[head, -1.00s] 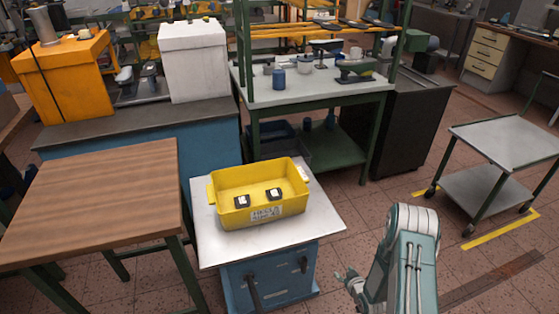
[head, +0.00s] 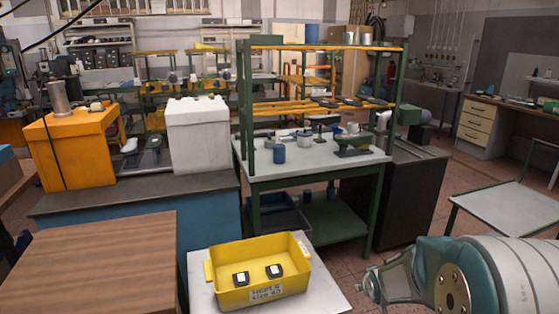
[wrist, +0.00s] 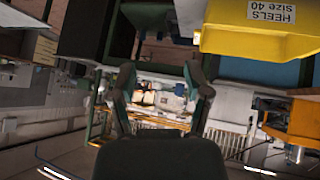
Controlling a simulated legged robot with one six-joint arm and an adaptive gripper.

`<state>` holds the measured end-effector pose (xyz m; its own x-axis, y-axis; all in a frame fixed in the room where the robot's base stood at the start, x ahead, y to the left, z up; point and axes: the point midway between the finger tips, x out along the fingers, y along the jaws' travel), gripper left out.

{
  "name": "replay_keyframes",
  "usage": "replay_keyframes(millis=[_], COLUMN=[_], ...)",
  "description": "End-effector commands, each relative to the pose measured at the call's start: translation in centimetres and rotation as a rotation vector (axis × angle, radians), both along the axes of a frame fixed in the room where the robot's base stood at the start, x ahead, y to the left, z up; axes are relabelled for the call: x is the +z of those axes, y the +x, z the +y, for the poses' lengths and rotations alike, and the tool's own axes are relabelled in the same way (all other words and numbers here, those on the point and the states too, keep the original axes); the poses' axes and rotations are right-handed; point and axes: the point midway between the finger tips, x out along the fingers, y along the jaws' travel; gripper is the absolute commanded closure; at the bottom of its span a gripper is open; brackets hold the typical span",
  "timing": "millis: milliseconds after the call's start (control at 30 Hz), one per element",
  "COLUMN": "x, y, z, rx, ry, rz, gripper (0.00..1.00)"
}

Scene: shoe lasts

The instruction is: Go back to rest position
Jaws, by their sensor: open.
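My gripper (wrist: 162,88) is open in the wrist view, with nothing between its two fingers. In the head view my arm fills the lower right corner, folded close to the camera, and only part of the gripper end shows to the right of the bin. The yellow bin (head: 222,291) stands upright on the light-topped small table, with two black-and-white pieces (head: 240,278) in it. Its label reads "HEELS Size 40" in the wrist view, where the bin (wrist: 260,42) appears upside down at the upper right. The gripper is apart from the bin.
A wooden table (head: 90,260) stands at the left. An orange box (head: 75,150) and a white box (head: 198,140) stand on a bench behind. A green-framed workbench (head: 260,178) holds tools, and a grey trolley (head: 505,210) stands at the right.

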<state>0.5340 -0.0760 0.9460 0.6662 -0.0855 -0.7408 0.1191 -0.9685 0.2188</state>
Motion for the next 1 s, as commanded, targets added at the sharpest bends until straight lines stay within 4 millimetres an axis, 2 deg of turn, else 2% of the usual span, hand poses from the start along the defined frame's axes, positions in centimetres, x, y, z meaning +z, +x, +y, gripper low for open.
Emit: replay_keyframes(millis=[33, 200, 367, 500, 800, 900, 1000], x=[1.9, 6.4, 9.9, 12.3, 15.4, 15.8, 15.9], y=[-0.9, -4.8, -9.1, -13.3, -22.8, -25.6, -27.4], z=[0.4, 1.6, 2.8, 3.9, 6.4, 7.0, 7.4], rx=[-0.01, -0.054, -0.09, -0.113, -0.143, -0.144, -0.145], ry=[0.001, 0.021, 0.049, 0.08, 0.158, 0.181, 0.198], rz=[0.001, 0.037, 0.072, 0.104, 0.176, 0.2, 0.219], gripper=[0.37, 0.37, 0.37, 0.37, 0.37, 0.37, 0.37])
